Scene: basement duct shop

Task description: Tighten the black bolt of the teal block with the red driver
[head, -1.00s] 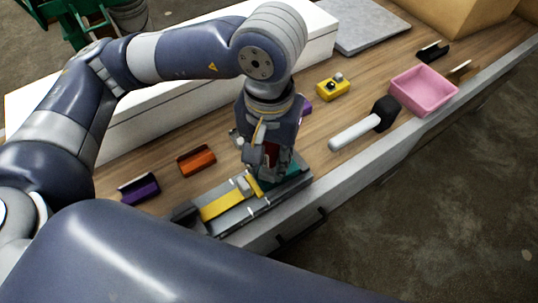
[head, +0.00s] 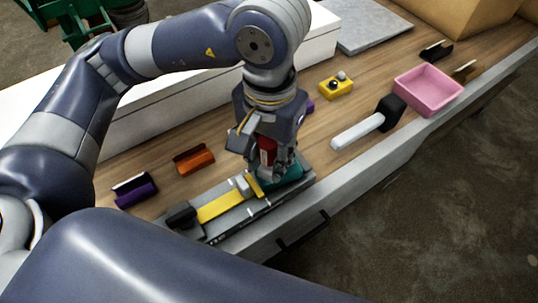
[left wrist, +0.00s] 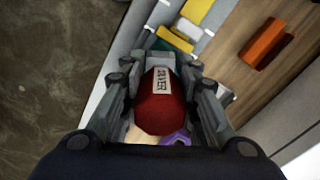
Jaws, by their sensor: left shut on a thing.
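The red driver (head: 266,152) stands roughly upright in my left gripper (head: 268,160), over the teal block (head: 288,180). In the left wrist view my gripper's fingers (left wrist: 165,90) are closed around the red driver (left wrist: 160,105), which has a white label. The teal block (left wrist: 172,41) shows partly beyond the driver there. It sits at the right end of a grey fixture (head: 245,212) with a yellow bar (head: 220,206). The black bolt and the driver's tip are hidden, so I cannot tell if they touch. My right gripper is not in view.
An orange holder (head: 194,160) and a purple holder (head: 135,190) lie left of the fixture. To the right are a yellow block (head: 336,87), a white-handled mallet (head: 358,132) and a pink tray (head: 428,90). A long white box (head: 320,35) lines the bench's back.

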